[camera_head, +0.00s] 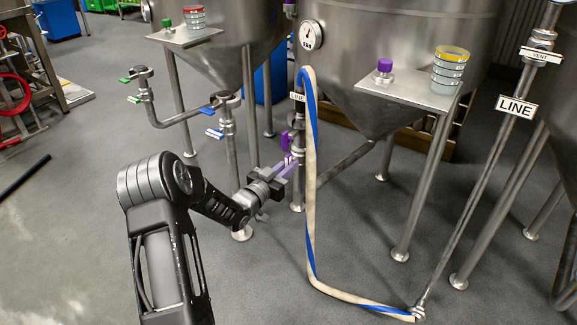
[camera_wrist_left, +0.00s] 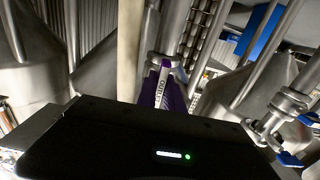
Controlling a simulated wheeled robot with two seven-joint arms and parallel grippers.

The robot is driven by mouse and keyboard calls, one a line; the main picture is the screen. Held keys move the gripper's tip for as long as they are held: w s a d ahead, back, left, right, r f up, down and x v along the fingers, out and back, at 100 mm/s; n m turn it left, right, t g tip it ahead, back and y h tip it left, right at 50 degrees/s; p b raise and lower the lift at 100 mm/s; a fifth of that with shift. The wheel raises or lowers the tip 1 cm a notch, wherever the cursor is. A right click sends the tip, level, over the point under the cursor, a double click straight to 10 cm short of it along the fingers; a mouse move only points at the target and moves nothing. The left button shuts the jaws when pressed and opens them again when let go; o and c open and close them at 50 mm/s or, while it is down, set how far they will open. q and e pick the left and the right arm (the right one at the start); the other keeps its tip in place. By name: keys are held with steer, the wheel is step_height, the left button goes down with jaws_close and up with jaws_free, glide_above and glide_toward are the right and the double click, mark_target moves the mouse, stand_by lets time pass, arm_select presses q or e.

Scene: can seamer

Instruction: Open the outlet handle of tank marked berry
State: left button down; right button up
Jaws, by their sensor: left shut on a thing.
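A purple outlet handle (camera_wrist_left: 166,92) with a white label stands upright just past my gripper's body in the left wrist view. In the head view, purple valve parts (camera_head: 286,141) show on the vertical pipe under the large steel tank (camera_head: 400,60). My left gripper (camera_head: 291,168) is at this pipe, low under the tank, shut on the purple outlet handle. Its fingertips are hidden in the left wrist view behind the dark gripper body. I cannot read the word berry on any tank. My right gripper is not in view.
A cream and blue hose (camera_head: 311,180) hangs just right of the handle and runs to a floor fitting. Blue-handled valves (camera_head: 225,100) are to the left. Tank legs (camera_head: 420,190) stand at the right.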

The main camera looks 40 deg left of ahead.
arm_select(q)
steer(key=c, duration=1.5)
jaws_free()
steer(key=s+p, duration=0.1)
steer(key=s, duration=0.6)
steer(key=shift+s+d+p, duration=0.1)
steer(key=shift+s+p, duration=0.3)
steer(key=shift+f, duration=0.15)
